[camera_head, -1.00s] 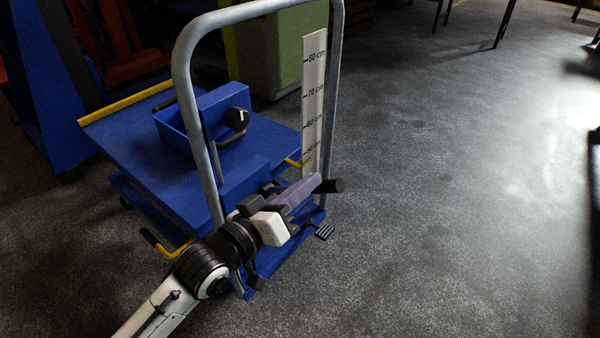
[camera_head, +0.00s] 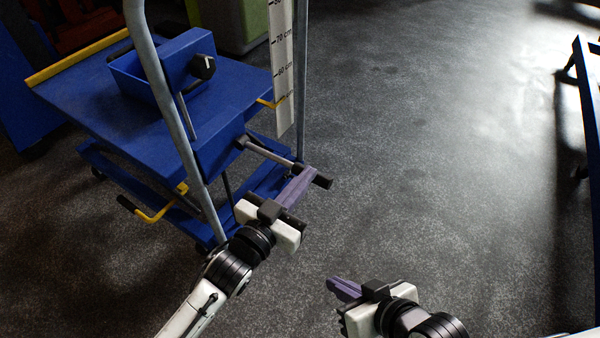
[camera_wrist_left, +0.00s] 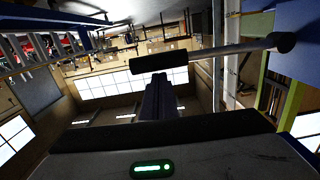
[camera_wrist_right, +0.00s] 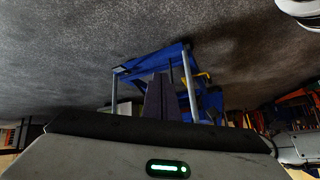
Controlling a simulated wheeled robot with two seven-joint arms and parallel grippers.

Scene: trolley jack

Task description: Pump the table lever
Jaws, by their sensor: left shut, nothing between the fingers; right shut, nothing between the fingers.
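The blue lift table (camera_head: 220,90) stands at the left of the head view. Its lever, a grey rod with a black grip (camera_head: 322,181), sticks out to the right from its near end. My left gripper (camera_head: 308,174) is shut and empty, its purple fingertips at the lever beside the grip. In the left wrist view the rod and black grip (camera_wrist_left: 160,62) cross just beyond the fingertips (camera_wrist_left: 159,82). I cannot tell whether they touch. My right gripper (camera_head: 334,285) is shut and empty, low over the floor; the table also shows in the right wrist view (camera_wrist_right: 150,58).
A grey push handle (camera_head: 160,80) rises at the table's near end, close to my left arm. A blue box with a black knob (camera_head: 203,66) sits on the tabletop. A cm scale (camera_head: 283,65) and a yellow bar with black grip (camera_head: 155,214) are nearby.

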